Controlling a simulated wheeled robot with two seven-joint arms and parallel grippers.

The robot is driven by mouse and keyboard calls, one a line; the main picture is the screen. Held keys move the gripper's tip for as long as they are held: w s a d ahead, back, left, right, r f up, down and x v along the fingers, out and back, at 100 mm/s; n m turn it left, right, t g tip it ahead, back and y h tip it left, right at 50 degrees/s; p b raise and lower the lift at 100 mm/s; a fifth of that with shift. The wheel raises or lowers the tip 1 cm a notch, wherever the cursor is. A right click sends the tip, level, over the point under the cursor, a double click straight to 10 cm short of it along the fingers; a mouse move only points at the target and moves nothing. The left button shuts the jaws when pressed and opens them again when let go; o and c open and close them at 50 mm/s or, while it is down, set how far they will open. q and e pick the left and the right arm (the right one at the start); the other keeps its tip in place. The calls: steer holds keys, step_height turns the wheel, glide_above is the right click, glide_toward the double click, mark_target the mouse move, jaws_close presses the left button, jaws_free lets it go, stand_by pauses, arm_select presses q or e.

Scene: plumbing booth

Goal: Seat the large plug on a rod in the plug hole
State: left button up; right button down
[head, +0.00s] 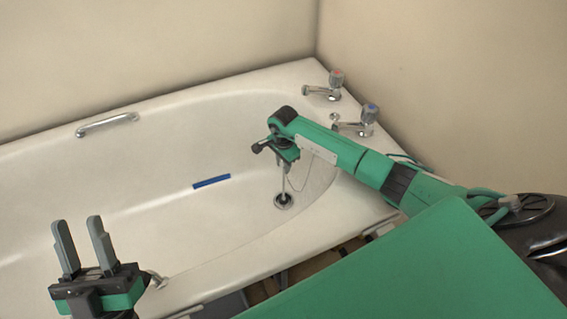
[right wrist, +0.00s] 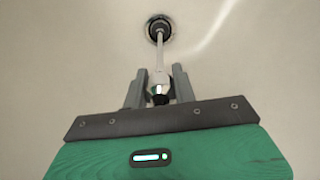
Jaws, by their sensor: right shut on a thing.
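The pale rod (head: 284,184) stands nearly upright in the bath, and its lower end meets the round plug hole (head: 284,201). In the right wrist view the rod (right wrist: 159,55) runs from between my fingers to a dark plug (right wrist: 157,31) inside the hole's metal ring. I cannot tell whether the plug is fully down in the hole. My right gripper (right wrist: 159,88) is shut on the rod's upper end, above the hole. In the head view its fingers are small and partly hidden by the wrist. My left gripper (head: 79,222) is open and empty, at the lower left.
The white bath (head: 130,200) has a metal grab handle (head: 106,123) on its far side and two taps (head: 322,92) (head: 352,127) at the right end. A blue strip (head: 211,181) is on the inner wall. A thin chain (head: 305,172) hangs near the rod. The bath's left part is clear.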

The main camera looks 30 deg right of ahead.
arm_select(q)
steer(key=shift+f, duration=0.15)
arm_select(e)
steer(key=shift+f, duration=0.15)
steer(key=c, duration=1.1)
jaws_free()
